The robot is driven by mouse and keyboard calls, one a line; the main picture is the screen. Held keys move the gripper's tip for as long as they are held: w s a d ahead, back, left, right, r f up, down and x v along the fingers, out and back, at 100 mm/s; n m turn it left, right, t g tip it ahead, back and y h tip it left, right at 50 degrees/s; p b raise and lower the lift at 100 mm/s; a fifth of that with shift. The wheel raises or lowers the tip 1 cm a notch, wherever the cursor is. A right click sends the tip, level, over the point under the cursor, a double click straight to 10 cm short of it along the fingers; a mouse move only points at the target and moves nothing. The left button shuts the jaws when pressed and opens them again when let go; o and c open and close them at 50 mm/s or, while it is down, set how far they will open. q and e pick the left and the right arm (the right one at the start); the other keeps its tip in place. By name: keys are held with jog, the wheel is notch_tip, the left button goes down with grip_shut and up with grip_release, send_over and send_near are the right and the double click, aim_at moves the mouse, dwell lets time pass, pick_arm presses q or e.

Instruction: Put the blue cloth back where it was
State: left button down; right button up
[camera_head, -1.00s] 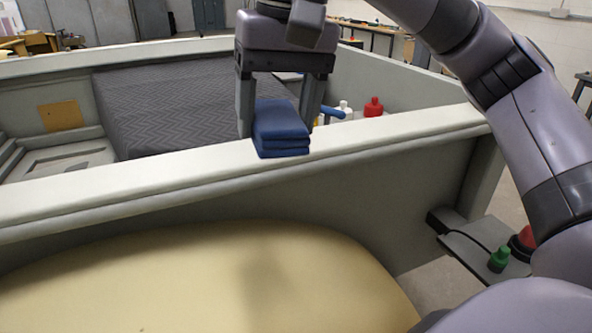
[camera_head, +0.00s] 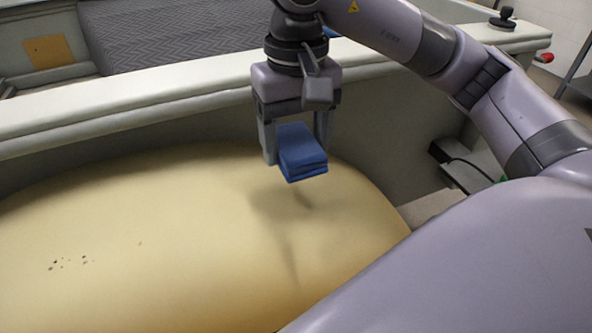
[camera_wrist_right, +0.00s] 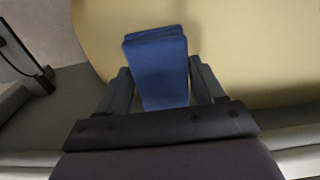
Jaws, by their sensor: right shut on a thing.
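The blue cloth (camera_head: 302,154) is a small folded stack. My right gripper (camera_head: 297,150) is shut on it, with a finger on each side, and holds it above the yellow rounded surface (camera_head: 150,230). A shadow falls on that surface below the cloth. In the right wrist view, the cloth (camera_wrist_right: 158,70) sits between the two fingers with the yellow surface (camera_wrist_right: 250,45) behind it. My left gripper is not in view.
A long pale rail (camera_head: 130,105) runs behind the yellow surface, with a grey patterned panel (camera_head: 180,35) beyond it. A small grey shelf (camera_head: 470,178) stands at the right. Dark specks (camera_head: 70,263) mark the yellow surface at left. Most of that surface is clear.

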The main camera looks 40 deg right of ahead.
aim_at(296, 185)
jog(key=shift+f+b, duration=0.45)
jog(key=shift+f, duration=2.1)
jog(key=shift+f, duration=0.1)
jog(key=o, duration=0.9)
jog(key=shift+o, duration=0.2)
jog(key=shift+r, duration=0.35)
notch_tip(296, 185, up, 12)
jog(key=shift+f+p, duration=0.2)
jog(key=shift+p, duration=1.05)
jog(key=shift+s, duration=0.1)
